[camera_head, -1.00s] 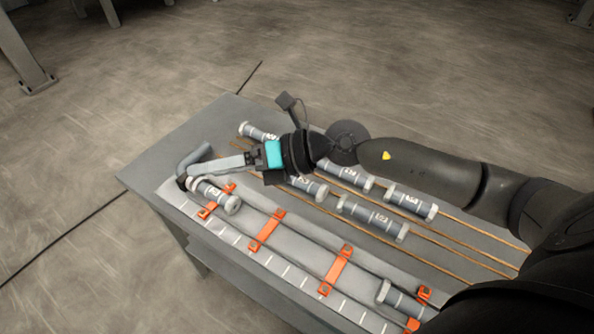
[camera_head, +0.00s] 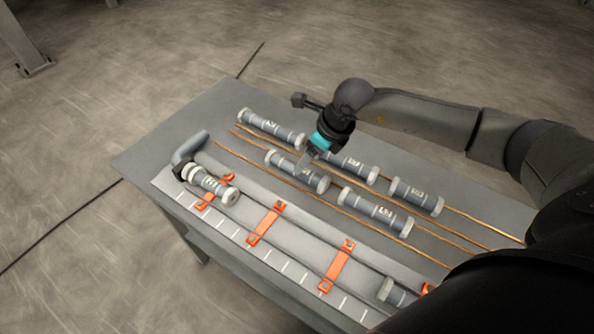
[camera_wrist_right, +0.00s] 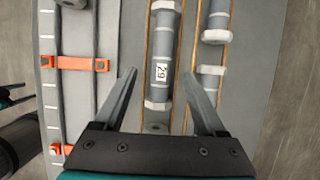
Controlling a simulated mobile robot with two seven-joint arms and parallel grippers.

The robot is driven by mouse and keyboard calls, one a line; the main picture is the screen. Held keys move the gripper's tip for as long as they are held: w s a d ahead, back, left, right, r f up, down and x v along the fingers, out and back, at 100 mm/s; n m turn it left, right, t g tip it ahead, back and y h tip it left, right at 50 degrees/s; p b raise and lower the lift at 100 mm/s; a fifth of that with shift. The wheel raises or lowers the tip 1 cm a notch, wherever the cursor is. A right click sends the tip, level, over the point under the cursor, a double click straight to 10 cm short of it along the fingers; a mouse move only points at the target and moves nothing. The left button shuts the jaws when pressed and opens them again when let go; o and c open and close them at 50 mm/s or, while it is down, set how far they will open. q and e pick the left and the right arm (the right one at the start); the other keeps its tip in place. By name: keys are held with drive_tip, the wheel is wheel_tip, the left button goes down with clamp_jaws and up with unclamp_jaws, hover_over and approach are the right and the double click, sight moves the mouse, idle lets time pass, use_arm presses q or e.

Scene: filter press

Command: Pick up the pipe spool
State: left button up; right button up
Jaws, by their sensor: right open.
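Several grey pipe spools with pale end flanges lie on the table in two rows between thin copper-coloured rails. My right gripper (camera_head: 305,165) points down over the left spool of the nearer row (camera_head: 314,181). In the right wrist view my right gripper (camera_wrist_right: 158,73) is open, with one finger on each side of that labelled spool (camera_wrist_right: 163,50). Its near flange lies between the fingers, and I see no clear contact. Another spool (camera_head: 376,213) lies to its right in the same row.
A grey rack strip with orange clamps (camera_head: 265,224) runs along the table's front edge. A spool (camera_head: 212,185) sits at its left end beside a grey elbow pipe (camera_head: 190,147), another (camera_head: 397,294) at its right end. Far-row spools (camera_head: 271,128) lie close behind.

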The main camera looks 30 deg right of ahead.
sight(273, 158)
drive_tip(key=shift+b+x, duration=0.5)
drive_tip(key=shift+x, duration=2.95)
drive_tip(key=shift+w+d, duration=0.1)
drive_tip(key=shift+w, duration=0.1)
drive_tip(key=shift+c, duration=0.3)
clamp_jaws()
drive_tip(key=shift+r, duration=0.1)
